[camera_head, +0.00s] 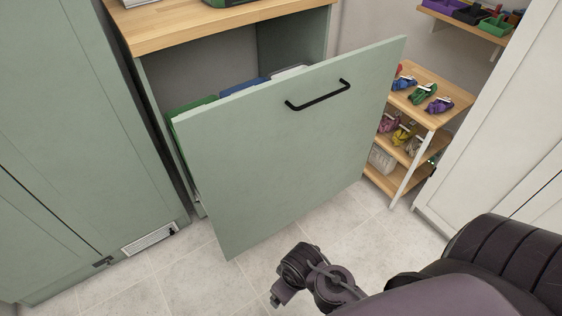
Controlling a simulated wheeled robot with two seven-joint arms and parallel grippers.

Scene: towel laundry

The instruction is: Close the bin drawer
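The bin drawer (285,145) is pulled out of the green cabinet, and its wide pale green front is tilted in the view. A black bar handle (318,95) sits near the top edge of the front. Behind the front, the tops of a green bin (193,103), a blue bin (245,87) and a pale grey bin (290,72) show. My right arm comes in from the lower right, with its dark end (278,298) low in front of the drawer, apart from it. Its fingers cannot be made out. My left gripper is out of view.
A wooden counter (215,22) tops the open bay. Tall green cabinet doors (75,130) stand at left. At right, a wooden shelf rack (430,100) with small coloured items stands beside a white cabinet (500,110). Tiled floor (190,270) in front is clear.

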